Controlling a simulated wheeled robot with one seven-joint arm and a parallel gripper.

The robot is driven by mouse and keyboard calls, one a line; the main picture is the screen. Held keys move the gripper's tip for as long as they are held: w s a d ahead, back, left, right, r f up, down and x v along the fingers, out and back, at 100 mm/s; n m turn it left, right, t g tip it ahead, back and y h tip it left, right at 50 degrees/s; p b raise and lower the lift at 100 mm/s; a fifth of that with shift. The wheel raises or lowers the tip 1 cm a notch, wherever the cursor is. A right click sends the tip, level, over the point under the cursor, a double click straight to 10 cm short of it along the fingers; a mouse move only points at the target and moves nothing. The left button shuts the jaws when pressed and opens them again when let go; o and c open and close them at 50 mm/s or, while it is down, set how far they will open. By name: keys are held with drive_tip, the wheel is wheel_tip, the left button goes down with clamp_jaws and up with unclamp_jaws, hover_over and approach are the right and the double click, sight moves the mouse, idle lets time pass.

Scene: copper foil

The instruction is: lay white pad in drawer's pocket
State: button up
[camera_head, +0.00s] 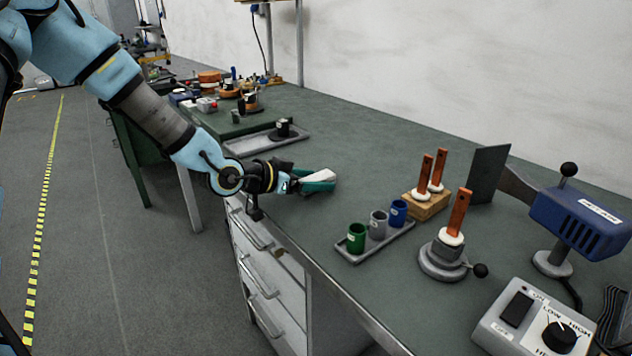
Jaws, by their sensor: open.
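My gripper (318,181) is open over the bench, beside its front left edge and above the drawers. A pale white piece (319,175) shows at its teal fingers; I cannot tell whether it is the white pad or part of the gripper. The grey drawer unit (262,265) stands under the bench edge, with several bar handles on its front. My arm and the bench hide part of its top, and no pocket can be made out.
On the bench, a grey tray (374,246) holds green, grey and blue cups. Copper strips with white discs stand in a wooden block (427,206) and a round grey holder (443,262). A blue device (580,222) and control box (533,328) stand right. Bench space near my gripper is clear.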

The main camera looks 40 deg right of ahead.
drive_tip(key=shift+c, duration=0.3)
clamp_jaws()
idle(0.4)
